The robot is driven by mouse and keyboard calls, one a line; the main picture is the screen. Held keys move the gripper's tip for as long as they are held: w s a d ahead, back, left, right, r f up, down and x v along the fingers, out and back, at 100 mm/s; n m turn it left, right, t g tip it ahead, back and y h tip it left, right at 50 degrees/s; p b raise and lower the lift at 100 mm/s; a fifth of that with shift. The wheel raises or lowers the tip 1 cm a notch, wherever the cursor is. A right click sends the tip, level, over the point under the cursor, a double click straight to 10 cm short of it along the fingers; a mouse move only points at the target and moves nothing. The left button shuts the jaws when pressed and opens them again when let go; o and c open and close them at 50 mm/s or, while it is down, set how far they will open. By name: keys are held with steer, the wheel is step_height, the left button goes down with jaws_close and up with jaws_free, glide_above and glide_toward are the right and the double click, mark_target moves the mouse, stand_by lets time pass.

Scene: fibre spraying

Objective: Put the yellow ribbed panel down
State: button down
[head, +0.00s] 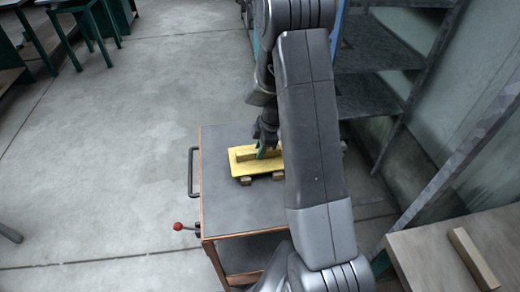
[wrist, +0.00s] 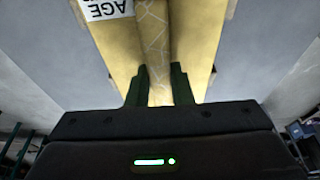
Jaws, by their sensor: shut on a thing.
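The yellow ribbed panel (head: 243,167) is over the grey top of a small cart (head: 222,212), with small wooden blocks along its near edge. My gripper (head: 266,152) is at the panel from above. In the wrist view, the two green fingers (wrist: 158,88) are shut on the raised rib along the middle of the panel (wrist: 117,48). A white label with black letters shows near the panel's far end. My arm hides the panel's right part in the head view. I cannot tell whether the blocks touch the cart top.
The cart has a dark handle (head: 192,173) and a red-knobbed lever (head: 179,226) on its left side. Dark metal shelves (head: 378,95) stand at the back right. A wooden table (head: 430,255) with a bar on it (head: 472,258) is at the lower right. The cart's near top is bare.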

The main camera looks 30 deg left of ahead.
steer(key=shift+f, duration=0.1)
steer(key=c, duration=1.3)
jaws_free()
steer(key=shift+r+p, duration=0.3)
steer(key=shift+r, duration=0.3)
steer(key=b+v, duration=0.1)
steer(key=v, duration=1)
steer(key=shift+w+d+r+b, duration=0.1)
steer(key=shift+d+r+b, duration=0.05)
steer(key=shift+b, duration=0.2)
